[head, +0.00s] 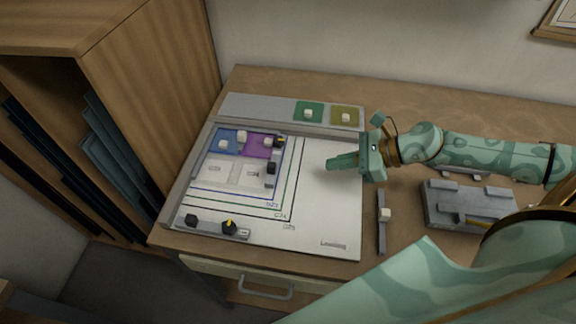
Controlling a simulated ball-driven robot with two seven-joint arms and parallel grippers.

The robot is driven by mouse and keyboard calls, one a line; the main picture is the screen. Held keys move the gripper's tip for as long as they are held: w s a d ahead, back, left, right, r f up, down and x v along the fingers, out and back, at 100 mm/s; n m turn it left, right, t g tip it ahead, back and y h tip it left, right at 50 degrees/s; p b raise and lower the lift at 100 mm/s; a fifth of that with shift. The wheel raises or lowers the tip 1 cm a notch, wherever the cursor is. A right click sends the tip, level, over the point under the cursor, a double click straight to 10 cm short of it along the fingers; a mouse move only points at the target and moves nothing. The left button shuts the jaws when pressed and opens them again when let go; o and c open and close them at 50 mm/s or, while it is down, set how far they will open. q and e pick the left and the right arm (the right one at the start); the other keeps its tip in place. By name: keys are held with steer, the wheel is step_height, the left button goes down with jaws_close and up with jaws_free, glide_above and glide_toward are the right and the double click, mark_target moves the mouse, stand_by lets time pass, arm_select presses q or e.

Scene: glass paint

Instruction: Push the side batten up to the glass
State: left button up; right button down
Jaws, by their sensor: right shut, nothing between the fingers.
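The glass panes lie at the upper left of the white board: a blue pane (225,136), a purple pane (257,152) and pale clear panes (208,174) below them. A short grey batten with a dark knob (271,169) stands upright in the picture along the right side of the panes. It looks very close to them; I cannot tell whether it touches. My right gripper (331,163) is shut and empty. It points left over the board, to the right of the batten and apart from it. My left gripper is out of view.
The board (310,215) has printed nested outlines. A grey strip with dark knobs (212,227) lies along its lower left edge. Green glass (301,105) and olive glass (340,122) lie behind. To the right are a narrow bar with a pale knob (381,235) and a grey block (440,208).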

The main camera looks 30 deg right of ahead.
glide_toward(276, 168)
steer(key=f, duration=0.1)
steer(key=a+f, duration=0.1)
steer(key=shift+w+f+p, duration=0.2)
steer(key=shift+f+p, duration=0.1)
steer(key=shift+f, duration=0.1)
steer(key=w+a, duration=0.1)
steer(key=w+a+p, duration=0.1)
steer(key=shift+a+f, duration=0.2)
steer(key=shift+a, duration=0.2)
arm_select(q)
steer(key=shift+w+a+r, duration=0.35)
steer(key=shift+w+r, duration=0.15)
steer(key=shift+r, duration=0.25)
arm_select(e)
steer(key=shift+w+a+f, duration=0.1)
steer(key=shift+w+a, duration=0.2)
steer(key=shift+a, duration=0.1)
steer(key=shift+w+a+p, duration=0.15)
steer(key=shift+a+p, duration=0.15)
steer(key=shift+p, duration=0.05)
steer(key=shift+d, duration=0.1)
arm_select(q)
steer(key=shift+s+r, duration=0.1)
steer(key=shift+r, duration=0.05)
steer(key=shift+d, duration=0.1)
